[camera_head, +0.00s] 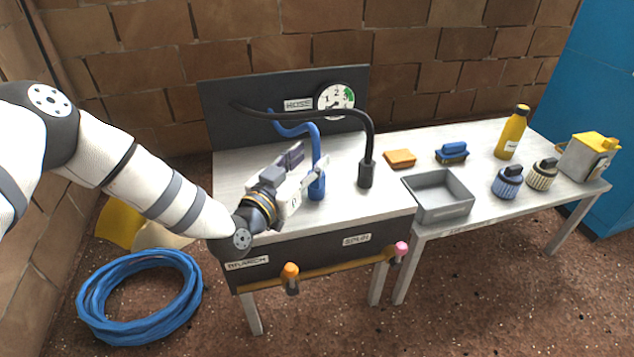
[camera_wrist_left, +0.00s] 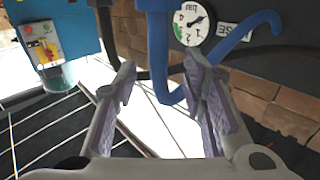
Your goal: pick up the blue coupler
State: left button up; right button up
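The blue coupler (camera_head: 317,188) hangs upright at the end of a blue hose (camera_head: 296,129) over the left part of the bench. In the left wrist view, which looks upside down, the coupler (camera_wrist_left: 158,6) is cut off at the top edge. My left gripper (camera_head: 312,160) is open and empty beside the blue coupler and hose, pointing toward the back panel. In the left wrist view its two fingers (camera_wrist_left: 160,75) stand wide apart, with the hose bend showing between them. Contact cannot be told. My right gripper is out of view.
A black hose ends in a black coupler (camera_head: 366,174) just right of the blue one. A gauge (camera_head: 336,99) is on the back panel. A grey tray (camera_head: 440,212), orange sponge (camera_head: 400,158), brush (camera_head: 452,153) and yellow bottle (camera_head: 512,132) stand farther right.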

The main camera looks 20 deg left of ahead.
aim_at(314, 158)
pick_arm(q)
jog(key=w, duration=0.2)
jog(key=w+f, duration=0.1)
jog(key=shift+d+f+b, duration=0.1)
jog(key=shift+d+b, duration=0.25)
jog(key=shift+b, duration=0.05)
jog(key=shift+w, duration=0.15)
jog(key=shift+r, duration=0.2)
grip_shut()
